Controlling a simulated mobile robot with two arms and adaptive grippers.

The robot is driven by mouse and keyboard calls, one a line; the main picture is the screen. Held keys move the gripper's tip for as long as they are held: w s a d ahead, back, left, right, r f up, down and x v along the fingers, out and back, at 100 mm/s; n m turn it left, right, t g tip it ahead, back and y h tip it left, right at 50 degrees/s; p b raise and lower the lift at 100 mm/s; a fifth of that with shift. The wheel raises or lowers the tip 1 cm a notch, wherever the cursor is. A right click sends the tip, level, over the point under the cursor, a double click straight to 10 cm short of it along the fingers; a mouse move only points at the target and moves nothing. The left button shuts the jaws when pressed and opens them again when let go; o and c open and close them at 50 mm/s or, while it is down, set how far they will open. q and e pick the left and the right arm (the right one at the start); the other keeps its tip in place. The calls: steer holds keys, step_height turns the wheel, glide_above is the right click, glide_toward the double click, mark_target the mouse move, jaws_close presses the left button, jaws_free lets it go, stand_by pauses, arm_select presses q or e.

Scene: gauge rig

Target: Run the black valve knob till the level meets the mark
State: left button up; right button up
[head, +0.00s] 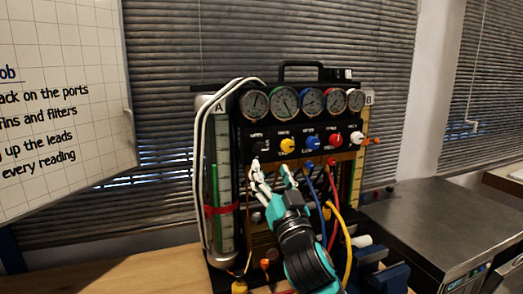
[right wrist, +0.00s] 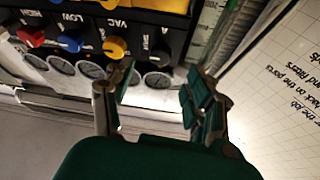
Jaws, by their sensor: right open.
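The black valve knob (head: 259,146) is at the left end of the knob row on the black panel. In the right wrist view, which is upside down, the black knob (right wrist: 160,50) shows beyond my fingers. My right gripper (head: 270,179) is open just below the knob, and no contact is visible. Its fingers (right wrist: 158,82) stand apart with nothing between them. The clear tube marked A (head: 226,165) stands left of the panel, with a red band (head: 221,210) around it. Green shows inside, above and below the band; the exact level is hard to tell. My left gripper is not in view.
Yellow (head: 287,145), blue (head: 309,142), red (head: 335,139) and white (head: 356,138) knobs continue the row, below several round gauges (head: 284,101). Coloured hoses, including a yellow one (head: 347,245), hang close right of my gripper. A whiteboard (head: 65,95) is at left.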

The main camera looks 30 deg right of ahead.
mark_target(261, 152)
steer(key=p+x, duration=0.1)
steer(key=x, duration=0.7)
steer(key=shift+p, duration=0.35)
steer(key=shift+s, duration=0.1)
steer(key=shift+c, duration=0.2)
steer(key=shift+f, duration=0.1)
jaws_close()
